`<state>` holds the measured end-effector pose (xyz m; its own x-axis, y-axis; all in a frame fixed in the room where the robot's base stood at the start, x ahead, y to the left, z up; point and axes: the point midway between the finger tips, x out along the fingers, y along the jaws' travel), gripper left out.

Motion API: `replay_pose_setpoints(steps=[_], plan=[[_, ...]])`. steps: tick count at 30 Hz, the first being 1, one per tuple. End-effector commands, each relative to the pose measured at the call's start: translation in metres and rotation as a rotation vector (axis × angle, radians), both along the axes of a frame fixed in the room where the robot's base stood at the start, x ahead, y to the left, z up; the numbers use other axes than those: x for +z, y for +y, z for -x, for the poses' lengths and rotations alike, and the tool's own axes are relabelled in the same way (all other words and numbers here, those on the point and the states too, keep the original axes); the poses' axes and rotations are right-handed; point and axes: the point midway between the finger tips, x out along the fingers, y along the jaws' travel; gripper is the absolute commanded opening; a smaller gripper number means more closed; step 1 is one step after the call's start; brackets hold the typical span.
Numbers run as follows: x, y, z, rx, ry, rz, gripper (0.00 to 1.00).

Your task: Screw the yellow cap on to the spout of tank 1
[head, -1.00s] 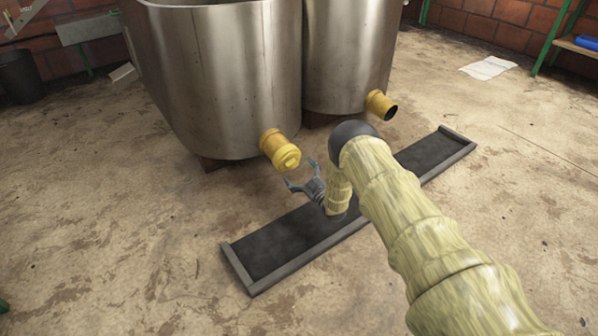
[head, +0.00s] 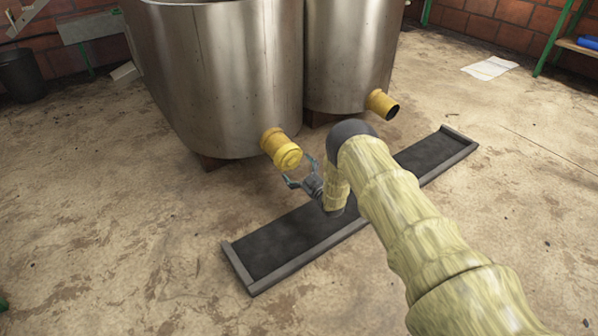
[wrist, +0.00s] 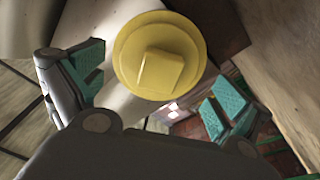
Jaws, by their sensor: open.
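The yellow cap (head: 289,156) sits at the end of the yellow spout (head: 273,141) on the left steel tank (head: 215,80). In the wrist view the cap (wrist: 160,60) faces me, round with a raised square grip in its middle. My gripper (head: 298,172) is open in front of and just below the cap. I cannot tell how far the cap's thread is engaged.
A second steel tank (head: 350,50) stands to the right, its yellow spout (head: 383,104) open. A dark floor channel with a grey rim (head: 310,255) runs below my arm. A white sheet (head: 490,68) lies at the back right.

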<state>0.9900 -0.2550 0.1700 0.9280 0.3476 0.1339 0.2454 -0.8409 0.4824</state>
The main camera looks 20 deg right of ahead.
Motion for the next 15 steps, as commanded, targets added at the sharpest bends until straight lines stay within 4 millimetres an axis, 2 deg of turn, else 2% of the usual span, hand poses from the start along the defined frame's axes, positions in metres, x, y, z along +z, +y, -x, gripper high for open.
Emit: replay_pose_setpoints(steps=[15], plan=[[0.002,0.007,-0.018,0.0,0.0,0.0,1.0]])
